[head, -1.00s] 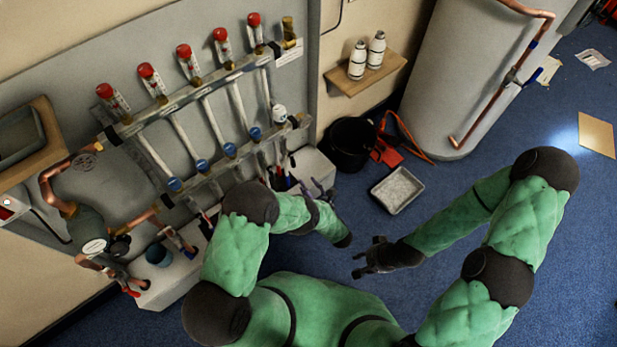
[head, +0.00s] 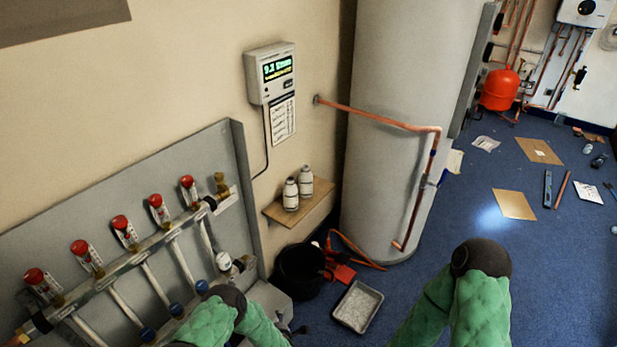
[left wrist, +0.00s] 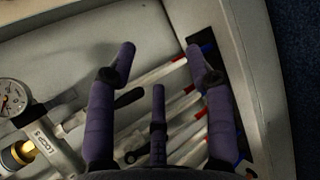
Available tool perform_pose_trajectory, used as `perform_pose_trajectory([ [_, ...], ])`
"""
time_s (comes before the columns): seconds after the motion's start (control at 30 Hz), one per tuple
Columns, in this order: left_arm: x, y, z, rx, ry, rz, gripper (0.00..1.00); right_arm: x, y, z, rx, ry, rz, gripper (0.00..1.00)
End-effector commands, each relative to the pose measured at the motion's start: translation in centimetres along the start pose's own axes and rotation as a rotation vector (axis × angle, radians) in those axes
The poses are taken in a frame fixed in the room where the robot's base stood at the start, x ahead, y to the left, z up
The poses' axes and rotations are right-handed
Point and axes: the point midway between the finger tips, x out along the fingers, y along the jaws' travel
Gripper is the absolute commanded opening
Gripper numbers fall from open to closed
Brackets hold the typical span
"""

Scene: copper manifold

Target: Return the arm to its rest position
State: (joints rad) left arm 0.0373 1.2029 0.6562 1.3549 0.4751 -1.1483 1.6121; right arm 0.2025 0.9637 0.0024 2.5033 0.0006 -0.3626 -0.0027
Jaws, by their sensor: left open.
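My left arm (head: 225,318) is at the bottom of the head view, in front of the lower part of the manifold.
The manifold (head: 135,255) with red-capped gauges stands on the left. A round gauge (left wrist: 12,97) is beside the left gripper. A black bucket (head: 297,270), a grey tray (head: 358,306) and a white cylinder (head: 395,130) stand beyond.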

Motion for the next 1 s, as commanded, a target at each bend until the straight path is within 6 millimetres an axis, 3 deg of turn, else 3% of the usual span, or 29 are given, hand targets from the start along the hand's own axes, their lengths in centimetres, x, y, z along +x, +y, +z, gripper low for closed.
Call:
perform_pose_trajectory([
  [0.27,-6.7,-0.6,-1.1,0.642,-0.166,-0.341,0.52,-1.7,-0.6,0.1,0.0,0.0,0.0,0.4],
  [0.47,-14.5,-1.1,-3.0,1.091,-0.41,-0.54,0.52,-2.7,-0.9,0.1,0.0,0.0,0.0,0.4],
  [0.6,-21.1,-1.2,-4.6,1.369,-0.632,-0.636,0.52,-3.3,-1.2,0.1,0.0,0.0,0.0,0.4],
  [0.8,-28.2,-1.2,-6.5,1.622,-0.898,-0.691,0.52,-3.9,-1.4,0.1,0.0,0.0,0.0,0.4],
  [1.0,-30.4,-1.3,-7.2,1.693,-0.987,-0.698,0.52,-4.0,-1.4,0.2,0.0,0.0,0.0,0.4],
])
